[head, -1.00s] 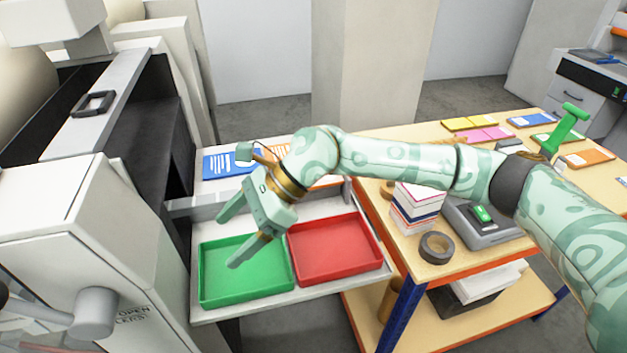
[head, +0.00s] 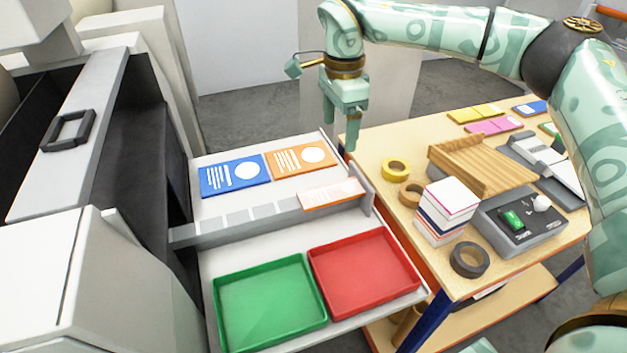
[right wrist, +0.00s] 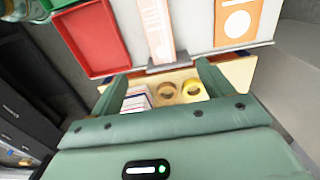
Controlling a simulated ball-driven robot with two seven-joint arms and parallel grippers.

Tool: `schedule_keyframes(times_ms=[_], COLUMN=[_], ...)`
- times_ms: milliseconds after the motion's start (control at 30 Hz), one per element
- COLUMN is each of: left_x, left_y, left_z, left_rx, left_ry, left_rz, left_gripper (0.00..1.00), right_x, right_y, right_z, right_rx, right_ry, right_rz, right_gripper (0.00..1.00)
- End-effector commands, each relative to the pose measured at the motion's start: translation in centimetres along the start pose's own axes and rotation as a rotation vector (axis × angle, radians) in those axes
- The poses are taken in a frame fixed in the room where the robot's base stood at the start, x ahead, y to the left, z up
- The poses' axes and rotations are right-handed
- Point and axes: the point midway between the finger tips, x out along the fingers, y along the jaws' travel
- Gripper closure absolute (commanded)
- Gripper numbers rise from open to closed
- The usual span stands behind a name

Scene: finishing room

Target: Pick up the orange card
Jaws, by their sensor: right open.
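The orange card (head: 300,158) lies flat on the white shelf, right of a blue card (head: 235,176). It has white lines and a white disc, and it also shows in the right wrist view (right wrist: 240,18) at the upper right. My right gripper (head: 340,132) is open and empty. It hangs fingers down, above and to the right of the orange card in the head view, apart from it. In the right wrist view my right gripper's fingers (right wrist: 161,70) are spread with nothing between them. My left gripper is not in view.
A grey rail (head: 240,224) with a pale orange-and-white card (head: 332,194) crosses the shelf. Green (head: 268,305) and red (head: 364,272) trays sit in front. The wooden table (head: 400,240) at right holds tape rolls, a paper stack (head: 446,210) and a device.

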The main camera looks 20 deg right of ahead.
Motion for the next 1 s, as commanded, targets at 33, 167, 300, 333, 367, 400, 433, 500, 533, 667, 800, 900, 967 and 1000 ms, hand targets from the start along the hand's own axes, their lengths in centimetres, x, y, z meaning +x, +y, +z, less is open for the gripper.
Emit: schedule_keyframes(times_ms=[33, 167, 300, 333, 367, 400, 433, 500, 533, 667, 800, 900, 967, 1000], left_x=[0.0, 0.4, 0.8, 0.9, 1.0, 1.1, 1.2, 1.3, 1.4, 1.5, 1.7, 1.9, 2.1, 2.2], left_y=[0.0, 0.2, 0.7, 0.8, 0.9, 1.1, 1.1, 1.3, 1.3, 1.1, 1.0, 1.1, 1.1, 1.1], left_z=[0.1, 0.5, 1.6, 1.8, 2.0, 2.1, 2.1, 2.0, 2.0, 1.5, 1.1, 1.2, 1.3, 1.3], left_rx=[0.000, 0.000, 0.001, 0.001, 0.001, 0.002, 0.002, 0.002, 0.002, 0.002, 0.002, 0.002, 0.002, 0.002], left_ry=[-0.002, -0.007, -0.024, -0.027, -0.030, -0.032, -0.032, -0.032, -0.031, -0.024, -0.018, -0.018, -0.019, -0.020], left_rz=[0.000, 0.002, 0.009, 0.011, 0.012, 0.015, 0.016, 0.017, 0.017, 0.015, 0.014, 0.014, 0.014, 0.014], left_gripper=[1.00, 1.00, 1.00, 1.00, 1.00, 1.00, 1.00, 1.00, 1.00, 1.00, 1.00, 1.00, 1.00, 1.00], right_x=[0.2, 2.2, 5.8, 6.6, 7.3, 8.2, 8.8, 9.9, 10.2, 11.1, 12.2, 13.8, 14.9, 15.5], right_y=[0.0, 0.1, 0.1, 0.1, 0.1, 0.1, 0.1, 0.1, 0.1, 0.1, 0.2, 0.4, 0.5, 0.4], right_z=[-0.1, -0.2, -0.2, -0.2, -0.2, -0.2, -0.2, -0.1, -0.1, -0.1, 0.1, 0.3, 0.4, 0.4], right_rx=[0.003, 0.004, 0.004, 0.004, 0.003, 0.004, 0.004, 0.004, 0.003, 0.003, 0.003, 0.002, 0.003, 0.004], right_ry=[0.003, 0.005, 0.004, 0.004, 0.004, 0.004, 0.004, 0.003, 0.003, 0.003, 0.003, 0.003, 0.003, 0.003], right_rz=[0.001, 0.005, 0.007, 0.007, 0.005, 0.006, 0.004, 0.004, 0.003, 0.002, 0.002, 0.004, 0.004, 0.004], right_gripper=[0.20, 0.20, 0.20, 0.20, 0.20, 0.20, 0.20, 0.20, 0.20, 0.20, 0.20, 0.20, 0.20, 0.20])
